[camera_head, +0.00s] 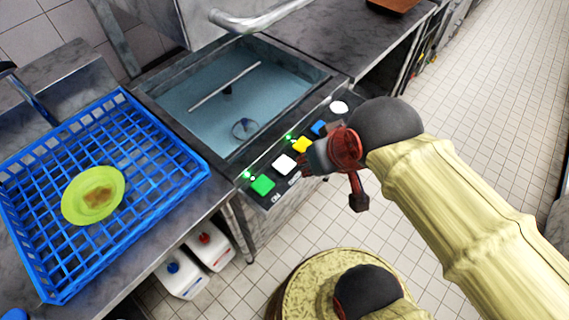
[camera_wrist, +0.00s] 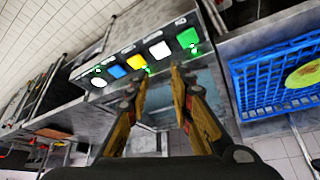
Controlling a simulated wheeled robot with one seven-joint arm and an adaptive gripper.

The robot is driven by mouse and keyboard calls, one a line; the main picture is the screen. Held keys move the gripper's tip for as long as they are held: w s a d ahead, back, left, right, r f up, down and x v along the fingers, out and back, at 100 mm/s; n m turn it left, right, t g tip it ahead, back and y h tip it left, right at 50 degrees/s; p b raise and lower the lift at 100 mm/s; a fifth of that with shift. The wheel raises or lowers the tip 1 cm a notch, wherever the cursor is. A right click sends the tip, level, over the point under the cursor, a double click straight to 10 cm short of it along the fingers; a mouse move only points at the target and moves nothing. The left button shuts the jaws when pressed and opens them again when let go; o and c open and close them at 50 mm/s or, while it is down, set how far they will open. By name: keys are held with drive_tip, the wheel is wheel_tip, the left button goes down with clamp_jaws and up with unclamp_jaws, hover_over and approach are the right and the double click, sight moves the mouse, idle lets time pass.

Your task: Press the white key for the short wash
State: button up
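A white square key (camera_head: 283,164) sits on the dark panel (camera_head: 256,199) at the sink's front edge, between a green key (camera_head: 262,185) and a yellow key (camera_head: 302,145). The white key also shows in the wrist view (camera_wrist: 159,49), beyond my fingertips. My gripper (camera_head: 308,160) hangs beside the panel, near the white and yellow keys. In the wrist view its two fingers (camera_wrist: 160,71) stand apart with nothing between them. No contact with a key is visible. The labels by the keys are too small to read surely.
A blue key (camera_head: 320,128) and a white round button (camera_head: 339,107) continue the row. Small green lights glow on the panel. Behind is a water-filled sink (camera_head: 177,98). At left, a blue rack (camera_head: 150,219) holds a yellow-green plate (camera_head: 74,209). White jugs (camera_head: 183,276) stand below.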

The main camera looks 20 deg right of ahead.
drive_tip(key=shift+c, duration=1.3)
